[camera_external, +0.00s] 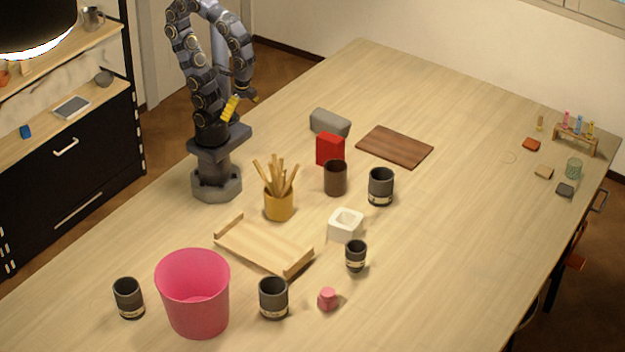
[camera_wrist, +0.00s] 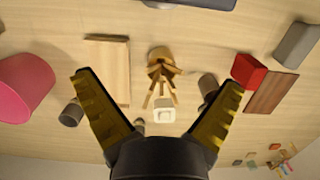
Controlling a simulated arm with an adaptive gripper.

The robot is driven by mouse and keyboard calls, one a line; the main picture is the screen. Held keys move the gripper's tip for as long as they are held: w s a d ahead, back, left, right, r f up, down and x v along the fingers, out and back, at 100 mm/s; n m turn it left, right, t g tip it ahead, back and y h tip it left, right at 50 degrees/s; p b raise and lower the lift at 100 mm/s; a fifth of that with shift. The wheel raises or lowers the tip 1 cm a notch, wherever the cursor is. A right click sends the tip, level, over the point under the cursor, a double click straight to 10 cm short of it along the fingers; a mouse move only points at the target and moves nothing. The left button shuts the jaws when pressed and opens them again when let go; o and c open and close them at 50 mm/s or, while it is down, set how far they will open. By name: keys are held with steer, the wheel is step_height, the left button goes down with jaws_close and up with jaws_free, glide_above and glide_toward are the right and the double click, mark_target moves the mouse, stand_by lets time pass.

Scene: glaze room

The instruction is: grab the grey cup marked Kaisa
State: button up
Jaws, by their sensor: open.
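Several dark grey cups with pale label bands stand upright on the table: one left of the pink bucket (camera_external: 129,290), one right of it (camera_external: 273,292), a smaller one near the middle (camera_external: 356,250), and one farther back (camera_external: 381,182). The writing on the bands is too small to read, so I cannot tell which says Kaisa. My gripper (camera_external: 243,101) is raised above the table near my base, away from all the cups. In the wrist view its yellow fingers (camera_wrist: 158,84) are spread wide with nothing held. A grey cup (camera_wrist: 72,113) shows beside the left finger there.
Near the cups are a pink bucket (camera_external: 187,300), a wooden tray (camera_external: 262,246), a yellow pot of sticks (camera_external: 279,205), a white square block (camera_external: 346,224), a brown cup (camera_external: 335,178) and a red box (camera_external: 330,150). The table's right middle is clear.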

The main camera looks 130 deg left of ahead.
steer(key=n+t, duration=0.1)
steer(key=n, duration=0.6)
glide_above(356, 257)
steer(key=s+a, duration=0.4)
steer(key=s, duration=0.7)
step_height(356, 257, down, 8)
steer(key=shift+w+d+f+n+t, duration=0.2)
steer(key=shift+w+f+n, duration=0.35)
steer(key=shift+w+f, duration=1.75)
steer(key=shift+w+d+f+n+t, duration=0.1)
steer(key=shift+w+d+f+n, duration=0.45)
steer(key=shift+f, duration=3.25)
steer(key=shift+w+d+f+n+t, duration=0.1)
steer(key=shift+w+f+n, duration=0.5)
steer(key=shift+w+f, duration=1.85)
steer(key=shift+s+f, duration=0.55)
steer(key=shift+s, duration=0.05)
steer(key=c, duration=1.2)
